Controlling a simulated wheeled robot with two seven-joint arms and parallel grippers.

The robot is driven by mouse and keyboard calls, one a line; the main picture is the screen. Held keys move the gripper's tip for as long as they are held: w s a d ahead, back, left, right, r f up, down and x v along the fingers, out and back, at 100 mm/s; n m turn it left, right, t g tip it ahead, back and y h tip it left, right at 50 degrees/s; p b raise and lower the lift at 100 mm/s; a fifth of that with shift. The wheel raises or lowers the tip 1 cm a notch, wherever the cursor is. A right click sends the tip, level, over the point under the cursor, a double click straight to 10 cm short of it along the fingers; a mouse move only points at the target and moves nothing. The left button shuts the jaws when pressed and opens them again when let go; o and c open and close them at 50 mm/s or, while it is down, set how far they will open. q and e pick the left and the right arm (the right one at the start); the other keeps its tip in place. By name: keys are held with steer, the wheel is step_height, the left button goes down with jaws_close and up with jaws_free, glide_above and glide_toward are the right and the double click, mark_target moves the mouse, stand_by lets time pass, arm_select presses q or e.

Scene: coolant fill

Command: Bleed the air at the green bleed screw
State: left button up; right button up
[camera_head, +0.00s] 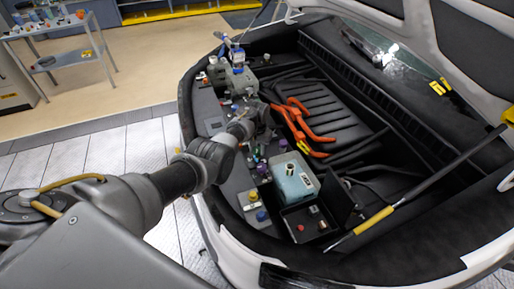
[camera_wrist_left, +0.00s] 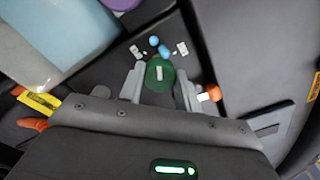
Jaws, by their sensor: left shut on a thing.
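The green bleed screw (camera_wrist_left: 158,76) is a round green knob with a pale mark on top, in the middle of the left wrist view. My left gripper (camera_wrist_left: 159,88) has one finger on each side of it and is shut on it. In the head view my left gripper (camera_head: 266,121) is over the engine bay, beside the orange hoses. The screw is hidden by the gripper there. My right gripper is in neither view.
Orange hoses (camera_head: 297,122) lie right of the gripper. A pale blue tank (camera_head: 293,179) and an open black box (camera_head: 305,221) stand nearer me. A yellow-gripped prop rod (camera_head: 374,220) crosses the right side. A cart (camera_head: 63,58) stands far left.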

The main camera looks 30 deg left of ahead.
mark_target(257, 150)
arm_select(q)
steer(key=m, duration=0.5)
steer(key=shift+m, duration=0.3)
steer(key=m, duration=0.2)
steer(key=shift+m, duration=0.4)
steer(key=shift+m+b, duration=0.5)
steer(key=shift+m, duration=1.5)
steer(key=o, duration=1)
steer(key=shift+c, duration=0.2)
steer(key=shift+r, duration=0.1)
steer(key=shift+r, duration=0.35)
step_height(257, 150, up, 10)
steer(key=p, duration=0.3)
steer(key=shift+f, duration=0.1)
